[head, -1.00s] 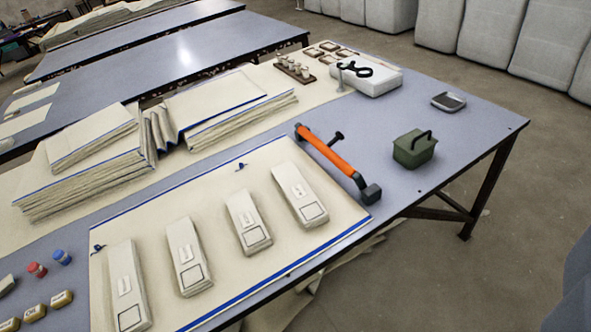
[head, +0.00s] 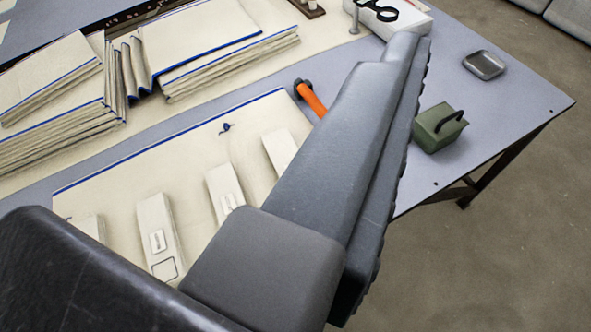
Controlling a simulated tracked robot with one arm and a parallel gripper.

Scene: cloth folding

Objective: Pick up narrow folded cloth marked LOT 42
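Several narrow folded cream cloths lie in a row on a cream sheet with blue edging (head: 110,190). I see one at the far left (head: 88,227), one beside it (head: 153,215), a third (head: 221,183) and a fourth (head: 279,147). Small labels show on two of them, but the print is too small to read, so I cannot tell which is LOT 42. My dark grey gripper (head: 408,48) fills the lower middle and reaches to the upper right. It hides the near ends of some cloths. I see no cloth in it, and its finger opening is not clear.
An orange-handled tool (head: 311,99) is mostly hidden behind my gripper. A green box with a handle (head: 436,130) and a grey dish (head: 484,65) stand on the right of the table. Stacks of blue-edged cloth (head: 225,60) lie at the back left.

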